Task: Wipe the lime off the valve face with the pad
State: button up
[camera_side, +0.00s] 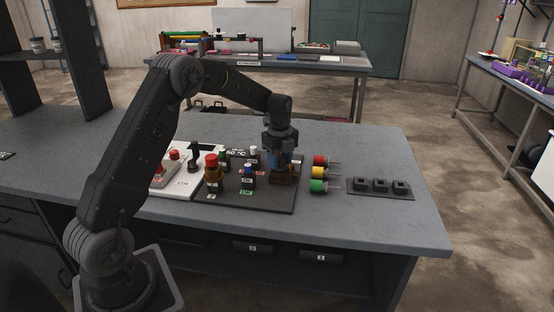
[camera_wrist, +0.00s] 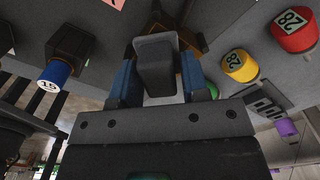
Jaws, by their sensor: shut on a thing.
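My gripper (camera_side: 281,158) is low over the right part of a dark board (camera_side: 275,203) on the grey table. In the wrist view its blue fingers (camera_wrist: 160,80) are shut on a dark grey block, which looks like the pad (camera_wrist: 154,58). A brown, brass-like part (camera_side: 284,178), perhaps the valve, is right below the gripper in the side view. A brown edge also shows behind the fingers in the wrist view (camera_wrist: 194,42). The pad hides part of it, and I cannot tell whether they touch. I cannot make out any lime.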

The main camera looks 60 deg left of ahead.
jog(key=w+d, duration=0.3)
notch_tip(320, 180, up, 8)
dwell(0.7)
jog(key=shift+s, duration=0.1)
dwell(0.5)
